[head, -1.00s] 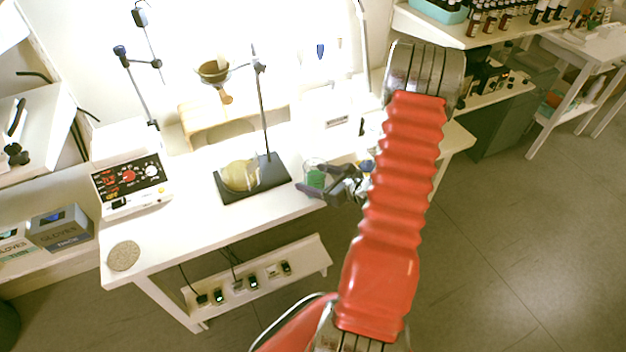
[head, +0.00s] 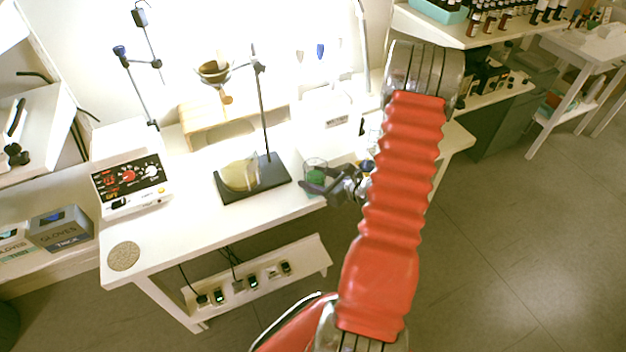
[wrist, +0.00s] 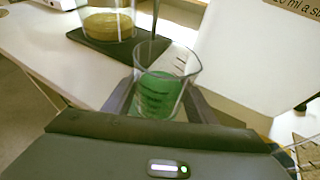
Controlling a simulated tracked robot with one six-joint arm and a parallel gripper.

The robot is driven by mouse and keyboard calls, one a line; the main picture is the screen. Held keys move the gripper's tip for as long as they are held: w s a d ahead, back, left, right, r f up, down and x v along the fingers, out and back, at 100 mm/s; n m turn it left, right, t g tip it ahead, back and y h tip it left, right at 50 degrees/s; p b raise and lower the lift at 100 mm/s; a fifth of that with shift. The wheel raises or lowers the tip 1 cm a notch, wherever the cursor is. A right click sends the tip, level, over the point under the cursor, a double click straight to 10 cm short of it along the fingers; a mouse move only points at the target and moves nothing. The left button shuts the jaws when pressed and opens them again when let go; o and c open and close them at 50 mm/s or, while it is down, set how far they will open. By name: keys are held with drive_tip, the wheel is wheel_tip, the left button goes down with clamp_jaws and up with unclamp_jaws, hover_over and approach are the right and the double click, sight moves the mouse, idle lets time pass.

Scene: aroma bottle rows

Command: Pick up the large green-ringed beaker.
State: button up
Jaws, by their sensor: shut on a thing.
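The clear glass beaker with green in its lower part (head: 316,178) is at the front edge of the white table, just right of the black stand base. In the wrist view the beaker (wrist: 158,94) is upright between both fingers, its open rim facing up. My gripper (head: 318,184) is shut on it from the right, with one dark finger on each side. The gripper also shows in the wrist view (wrist: 158,104). The beaker's bottom is hidden, so I cannot tell whether it touches the table.
A larger beaker with yellow contents (head: 240,175) sits on the black stand base (head: 270,183), close on the left. A white box (wrist: 262,60) stands close on the right in the wrist view. A controller box (head: 130,183) is at the table's left. The table's front left is mostly clear.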

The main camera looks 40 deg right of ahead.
drive_tip(key=c, duration=0.5)
drive_tip(key=shift+o, duration=0.2)
drive_tip(key=shift+r, duration=0.15)
wheel_tip(320, 180, up, 10)
idle(0.4)
idle(0.5)
